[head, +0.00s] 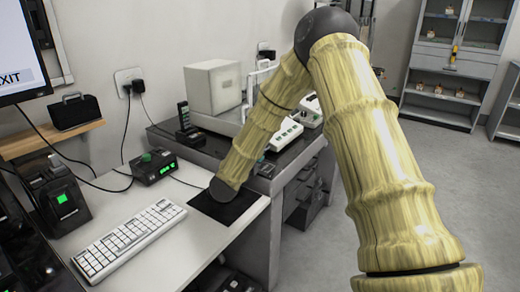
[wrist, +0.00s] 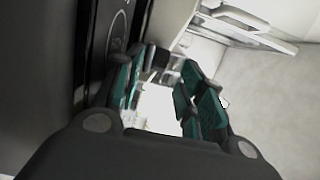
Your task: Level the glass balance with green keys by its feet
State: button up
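A white instrument with green keys (head: 285,133) stands on the dark bench, partly hidden behind my arm; I cannot tell for sure that it is the glass balance. Pale upright frame parts show beside it, but its feet cannot be made out. My gripper (wrist: 169,72) shows in the wrist view with its teal-padded fingers apart and nothing visible between them. A dark panel with a round mark (wrist: 118,32) lies close to its left finger. In the head view my arm reaches down over the bench and the gripper cannot be made out.
A white keyboard (head: 130,238) lies on the pale desk beside a black pad (head: 226,208). A beige case (head: 212,86) stands at the wall. A shelf cabinet (head: 455,55) is far right; the floor there is clear.

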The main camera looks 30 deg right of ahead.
jog(key=v, duration=0.7)
jog(key=shift+s+a+f, duration=0.1)
jog(key=shift+s, duration=0.05)
dwell(0.3)
